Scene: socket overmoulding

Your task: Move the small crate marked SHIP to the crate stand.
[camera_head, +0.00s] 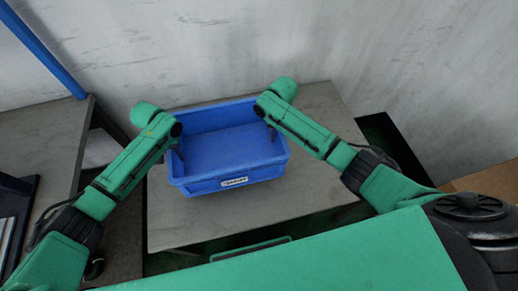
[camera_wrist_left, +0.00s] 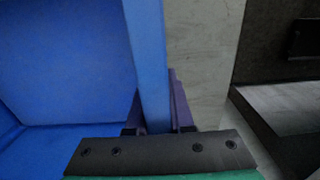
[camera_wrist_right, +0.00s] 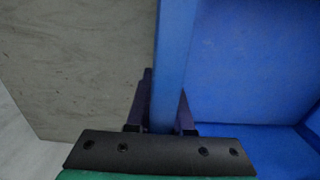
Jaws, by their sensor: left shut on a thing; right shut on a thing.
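The small blue crate (camera_head: 225,150) is in the middle of the head view, over a grey table top. It looks empty and level. A white label (camera_head: 234,182) with dark marks is on its front wall; the print is too small to read. My left gripper (camera_head: 178,150) is shut on the crate's left wall, which also shows between the fingers in the left wrist view (camera_wrist_left: 150,70). My right gripper (camera_head: 270,132) is shut on the right wall, seen between the fingers in the right wrist view (camera_wrist_right: 172,70). Whether the crate touches the table I cannot tell.
The grey table top (camera_head: 200,228) is bare around the crate. Another grey surface (camera_head: 45,150) stands at the left, with a dark tray-like thing (camera_head: 12,210) on it. A grey wall (camera_head: 250,50) is behind. A brown cardboard-like thing (camera_head: 490,180) is at the far right.

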